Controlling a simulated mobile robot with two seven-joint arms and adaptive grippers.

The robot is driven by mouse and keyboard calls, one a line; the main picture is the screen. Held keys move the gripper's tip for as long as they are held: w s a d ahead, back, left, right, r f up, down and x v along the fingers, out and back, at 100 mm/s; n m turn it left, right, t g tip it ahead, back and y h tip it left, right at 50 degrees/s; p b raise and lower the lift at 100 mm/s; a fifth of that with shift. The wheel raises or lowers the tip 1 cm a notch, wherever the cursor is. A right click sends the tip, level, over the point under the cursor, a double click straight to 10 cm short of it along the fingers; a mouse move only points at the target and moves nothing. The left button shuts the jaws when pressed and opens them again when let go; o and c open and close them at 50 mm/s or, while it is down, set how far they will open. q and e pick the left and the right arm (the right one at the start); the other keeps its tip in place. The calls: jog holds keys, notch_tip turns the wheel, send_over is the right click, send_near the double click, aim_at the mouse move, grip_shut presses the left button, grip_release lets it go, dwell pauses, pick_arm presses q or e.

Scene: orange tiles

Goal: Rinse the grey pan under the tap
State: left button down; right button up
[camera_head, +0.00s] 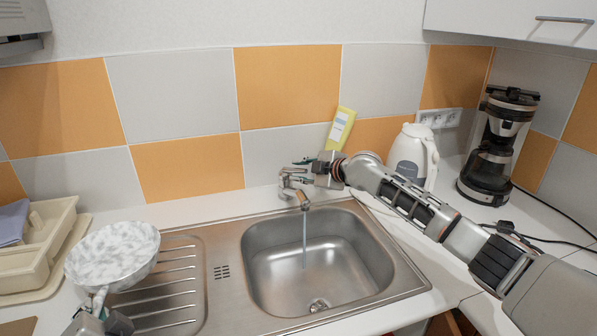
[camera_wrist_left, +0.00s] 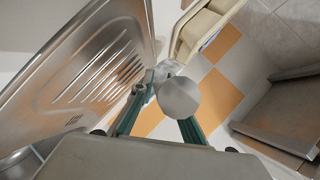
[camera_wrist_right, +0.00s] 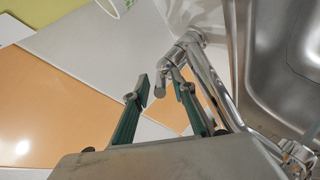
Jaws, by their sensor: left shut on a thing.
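The grey pan (camera_head: 113,252), marbled grey and white, is held tilted above the left part of the drainboard, to the left of the basin. My left gripper (camera_head: 92,322) is shut on its handle (camera_head: 99,300); in the left wrist view a round grey end of the handle (camera_wrist_left: 178,98) hides most of the pan. The chrome tap (camera_head: 291,187) stands behind the basin, and a stream of water (camera_head: 304,230) runs from it into the sink (camera_head: 275,262). My right gripper (camera_head: 318,170) is open beside the tap; in the right wrist view the tap lever (camera_wrist_right: 167,76) shows by its fingertips (camera_wrist_right: 162,84).
A beige dish rack (camera_head: 45,243) with a blue cloth stands at the far left. Behind the right arm are a white kettle (camera_head: 413,155), a coffee maker (camera_head: 495,148) and a yellow bottle (camera_head: 340,128). The space above the basin's left half is free.

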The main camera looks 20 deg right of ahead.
jog(key=v, duration=1.2)
jog(key=shift+f, duration=0.1)
